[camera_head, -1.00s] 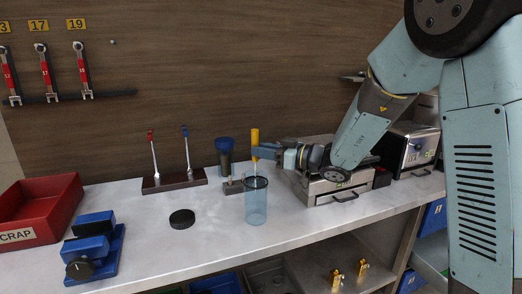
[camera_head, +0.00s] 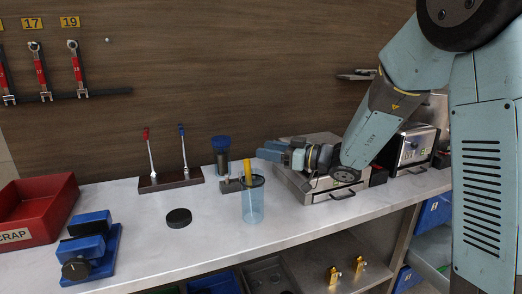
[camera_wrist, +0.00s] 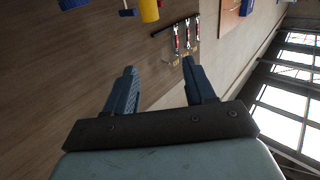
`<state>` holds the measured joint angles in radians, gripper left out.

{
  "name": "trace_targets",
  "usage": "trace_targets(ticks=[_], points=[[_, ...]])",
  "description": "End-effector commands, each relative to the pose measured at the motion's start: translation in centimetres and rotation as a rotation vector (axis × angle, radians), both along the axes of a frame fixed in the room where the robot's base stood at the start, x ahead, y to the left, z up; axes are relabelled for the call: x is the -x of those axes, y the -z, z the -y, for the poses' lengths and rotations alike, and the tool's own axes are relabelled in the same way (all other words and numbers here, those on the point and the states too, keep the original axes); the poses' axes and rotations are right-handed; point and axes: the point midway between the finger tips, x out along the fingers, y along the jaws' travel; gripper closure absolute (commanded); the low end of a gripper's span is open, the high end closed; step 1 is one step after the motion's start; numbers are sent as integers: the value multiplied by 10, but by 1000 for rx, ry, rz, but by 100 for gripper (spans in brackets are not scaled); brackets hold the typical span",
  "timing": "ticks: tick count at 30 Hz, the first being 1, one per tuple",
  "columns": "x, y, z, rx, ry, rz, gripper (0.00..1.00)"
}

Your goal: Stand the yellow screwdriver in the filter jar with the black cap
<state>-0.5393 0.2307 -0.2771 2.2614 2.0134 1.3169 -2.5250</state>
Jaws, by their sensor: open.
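The yellow screwdriver (camera_head: 248,172) is in the clear blue jar (camera_head: 253,207), its handle sticking out above the dark rim and tilted. Its lower part is hard to make out through the wall. The jar stands upright on the counter. A flat black disc, seemingly the black cap (camera_head: 179,218), lies on the counter to the jar's left. My gripper (camera_head: 268,150) is open and empty, behind and right of the handle and apart from it. In the wrist view, my gripper (camera_wrist: 158,72) has spread fingers with nothing between them; a yellow part (camera_wrist: 149,10) shows at the top edge.
A dark jar with a blue top (camera_head: 222,148) and a small grey block (camera_head: 230,186) stand close behind the jar. A rack with two levers (camera_head: 170,180), a blue device (camera_head: 90,250) and a red scrap bin (camera_head: 38,210) are left. A metal appliance (camera_head: 325,190) lies under my wrist.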

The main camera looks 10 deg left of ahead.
Motion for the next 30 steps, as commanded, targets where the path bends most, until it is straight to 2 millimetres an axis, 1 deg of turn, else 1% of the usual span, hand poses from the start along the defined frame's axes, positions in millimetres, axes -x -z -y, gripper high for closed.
trace_targets(ticks=[1, 9, 15, 18, 21, 30], points=[[1, 0, 12, -1, 4, 0, 46], [14, 0, 63, 0, 4, 0, 46], [22, 1, 91, -1, 3, 0, 46], [24, 1, 99, 0, 3, 0, 46], [25, 1, 102, 0, 1, 0, 46], [26, 1, 104, 0, 0, 0, 46]])
